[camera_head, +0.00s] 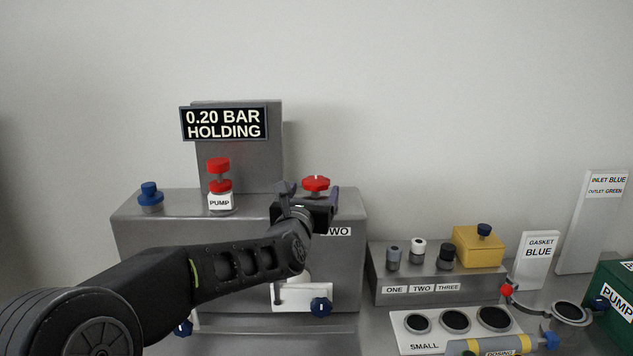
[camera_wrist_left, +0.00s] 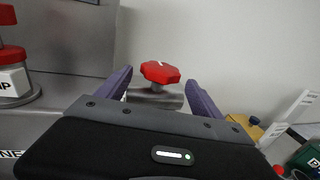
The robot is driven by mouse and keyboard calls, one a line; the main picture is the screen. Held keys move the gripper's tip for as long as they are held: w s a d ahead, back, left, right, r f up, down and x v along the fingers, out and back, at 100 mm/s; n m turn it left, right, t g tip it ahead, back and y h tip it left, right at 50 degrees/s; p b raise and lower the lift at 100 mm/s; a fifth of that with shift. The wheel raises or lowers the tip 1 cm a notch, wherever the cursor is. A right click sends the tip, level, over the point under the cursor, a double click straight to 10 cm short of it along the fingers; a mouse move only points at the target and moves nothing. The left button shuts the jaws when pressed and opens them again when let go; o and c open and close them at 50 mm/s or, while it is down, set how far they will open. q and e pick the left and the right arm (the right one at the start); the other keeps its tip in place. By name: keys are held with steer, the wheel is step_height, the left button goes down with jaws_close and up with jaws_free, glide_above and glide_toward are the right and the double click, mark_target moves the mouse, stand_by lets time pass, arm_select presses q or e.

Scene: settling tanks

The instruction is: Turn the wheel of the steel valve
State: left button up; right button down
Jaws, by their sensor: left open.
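A red knobbed wheel (camera_head: 316,184) stands on top of the grey steel cabinet. In the left wrist view the red wheel (camera_wrist_left: 160,72) sits on a short stem above a steel-coloured valve body (camera_wrist_left: 155,97). My left gripper (camera_head: 311,193) is open at the cabinet's top front edge. In the left wrist view its two purple fingers (camera_wrist_left: 161,88) flank the wheel, one on each side, with gaps visible. I cannot tell whether the wheel is fully between the fingertips or just beyond them. The gripper hides the valve body in the head view. My right gripper is not in view.
A red-topped white PUMP unit (camera_head: 220,187) and a blue knob (camera_head: 150,197) stand left on the cabinet (camera_head: 150,235). A display (camera_head: 224,123) reads 0.20 BAR HOLDING. A lower steel block (camera_head: 440,285) with several knobs and a yellow box (camera_head: 479,247) stands right.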

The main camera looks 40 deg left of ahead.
mark_target(317, 185)
arm_select(q)
steer(key=p+x, duration=0.1)
steer(key=x, duration=0.3)
steer(key=shift+w+a+p, duration=0.15)
steer(key=shift+w+p, duration=0.15)
steer(key=shift+c, duration=0.3)
steer(key=c, duration=1.3)
